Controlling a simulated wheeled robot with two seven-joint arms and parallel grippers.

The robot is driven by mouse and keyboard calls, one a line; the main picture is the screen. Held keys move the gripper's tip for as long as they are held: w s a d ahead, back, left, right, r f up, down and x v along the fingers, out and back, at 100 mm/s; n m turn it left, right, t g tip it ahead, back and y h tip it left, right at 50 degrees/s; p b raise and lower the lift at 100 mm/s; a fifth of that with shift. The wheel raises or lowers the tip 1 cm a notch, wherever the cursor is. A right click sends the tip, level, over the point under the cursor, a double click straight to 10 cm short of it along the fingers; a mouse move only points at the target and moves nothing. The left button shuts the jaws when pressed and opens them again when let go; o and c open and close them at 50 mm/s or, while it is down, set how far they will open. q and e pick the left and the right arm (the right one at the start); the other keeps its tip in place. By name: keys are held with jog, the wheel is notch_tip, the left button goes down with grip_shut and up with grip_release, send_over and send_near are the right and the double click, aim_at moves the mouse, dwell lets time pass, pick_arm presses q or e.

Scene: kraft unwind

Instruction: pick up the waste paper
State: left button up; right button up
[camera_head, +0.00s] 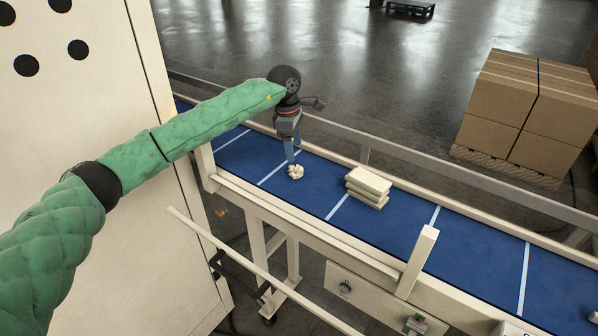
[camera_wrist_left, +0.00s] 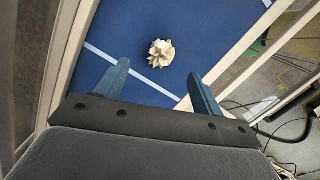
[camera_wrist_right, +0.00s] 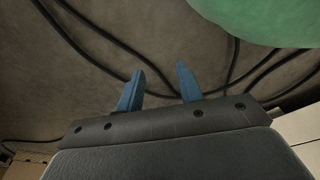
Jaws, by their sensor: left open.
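The waste paper (camera_head: 295,172) is a crumpled cream ball on the blue conveyor belt (camera_head: 400,218). In the left wrist view the waste paper (camera_wrist_left: 161,53) lies ahead of the fingertips, between their lines, beside a white belt stripe. My left gripper (camera_head: 292,160) is above the belt, pointing down close over the paper, and it is open and empty. Its two blue fingers show apart in the left wrist view (camera_wrist_left: 158,70). My right gripper (camera_wrist_right: 160,68) shows only in its own wrist view, fingers apart with nothing between them, over a grey floor with dark cables.
A stack of cream slabs (camera_head: 368,187) sits on the belt to the right of the paper. Rails (camera_head: 372,150) run along the belt, and an upright post (camera_head: 417,262) stands at its near side. A white cabinet (camera_head: 100,110) is at the left. Boxes (camera_head: 525,100) stand on a pallet behind.

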aim_at(295, 166)
pick_arm(q)
jog(key=shift+d+f+p, duration=0.1)
jog(key=shift+f+p, duration=0.65)
jog(key=shift+f, duration=0.4)
notch_tip(295, 166, down, 5)
jog(key=p, duration=0.4)
jog(key=shift+s+d+r, duration=0.1)
jog(key=shift+s+r, duration=0.05)
jog(key=shift+r, duration=0.05)
jog(key=shift+f, duration=0.4)
pick_arm(e)
jog(key=s+d+f+g, duration=0.1)
jog(key=s+d, duration=0.1)
jog(key=s, duration=1.1)
jog(key=shift+s+d+f, duration=0.25)
jog(key=shift+d+f, duration=0.1)
jog(key=shift+f, duration=0.05)
pick_arm(q)
jog(key=shift+c, duration=0.2)
jog(key=c, duration=1)
pick_arm(e)
jog(key=shift+a, duration=0.1)
